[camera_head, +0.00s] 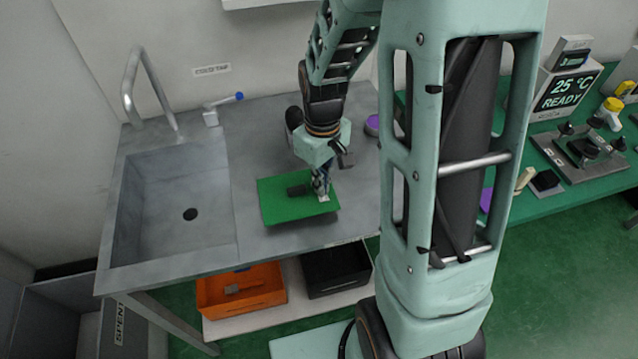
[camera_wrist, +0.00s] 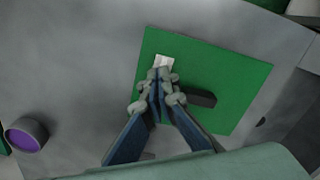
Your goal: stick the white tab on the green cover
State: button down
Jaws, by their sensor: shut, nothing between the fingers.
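The green cover (camera_head: 283,208) is a flat square panel on the grey counter in the head view, with a dark handle-like block (camera_head: 298,190) on it. It also shows in the wrist view (camera_wrist: 225,80), with the dark block (camera_wrist: 203,98) right of my fingers. The white tab (camera_wrist: 164,61) lies on the cover near its edge, just beyond my fingertips; in the head view it is a small pale patch (camera_head: 323,198). My gripper (camera_wrist: 157,76) is shut and empty, its tips at the tab's near edge. Whether they touch it I cannot tell.
A sink (camera_head: 180,200) with a tap is on the left of the counter (camera_head: 255,130). A purple-topped round container (camera_wrist: 27,135) stands on the counter. An orange bin (camera_head: 240,290) and a black bin (camera_head: 337,270) are below. The green bench (camera_head: 560,205) at right holds instruments.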

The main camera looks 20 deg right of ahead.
dwell(0.4)
jog(key=shift+r+p, duration=2.8)
jog(key=shift+r, duration=0.75)
